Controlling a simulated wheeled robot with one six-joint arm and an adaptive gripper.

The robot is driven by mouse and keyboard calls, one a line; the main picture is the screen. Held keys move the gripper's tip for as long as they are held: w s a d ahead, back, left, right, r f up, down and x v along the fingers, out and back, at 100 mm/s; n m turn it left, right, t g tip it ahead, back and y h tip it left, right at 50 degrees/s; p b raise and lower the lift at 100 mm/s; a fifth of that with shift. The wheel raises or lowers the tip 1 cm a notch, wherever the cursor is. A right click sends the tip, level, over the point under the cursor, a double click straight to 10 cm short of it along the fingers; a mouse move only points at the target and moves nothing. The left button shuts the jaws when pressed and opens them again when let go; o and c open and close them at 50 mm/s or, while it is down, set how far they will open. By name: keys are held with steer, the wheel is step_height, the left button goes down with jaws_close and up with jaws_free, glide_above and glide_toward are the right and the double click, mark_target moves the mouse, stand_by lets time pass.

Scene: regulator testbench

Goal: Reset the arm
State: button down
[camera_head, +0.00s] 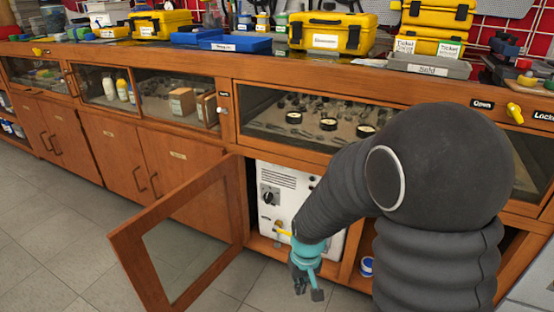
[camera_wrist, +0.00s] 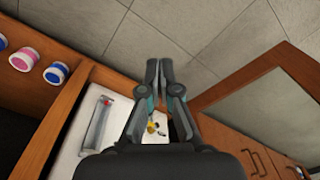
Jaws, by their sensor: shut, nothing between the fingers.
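My arm reaches down on the right of the head view, in a dark ribbed sleeve. My gripper (camera_head: 308,284) hangs in front of the white regulator unit (camera_head: 283,190) in the open cabinet. In the wrist view my gripper (camera_wrist: 160,66) has its two fingertips together, with nothing between them. Behind the fingers lies the white unit's front face (camera_wrist: 78,140), with a yellow part (camera_wrist: 152,127) partly hidden by the fingers. In the head view a yellow lever (camera_head: 283,232) shows just left of my wrist. I cannot tell whether the gripper touches the unit.
A glass-paned cabinet door (camera_head: 185,235) stands open left of my gripper. Pink and blue-lidded containers (camera_wrist: 40,66) sit in the neighbouring compartment. Yellow cases (camera_head: 332,32) and a grey tray (camera_head: 428,65) crowd the countertop. The tiled floor (camera_head: 55,225) in front is clear.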

steer(key=s+d+r+m+t+p, duration=0.1)
steer(key=s+d+r, duration=0.2)
steer(key=r, duration=0.6)
steer(key=s+d+r+m+t+p, duration=0.1)
steer(key=s+d+r+t+p, duration=0.1)
steer(key=s+r, duration=0.4)
steer(key=s+d+r+t+p, duration=0.2)
steer(key=s+d+r, duration=0.2)
steer(key=r, duration=1)
steer(key=shift+s+d+m+h, duration=0.3)
steer(key=shift+s+d+m, duration=0.1)
steer(key=shift+s, duration=0.3)
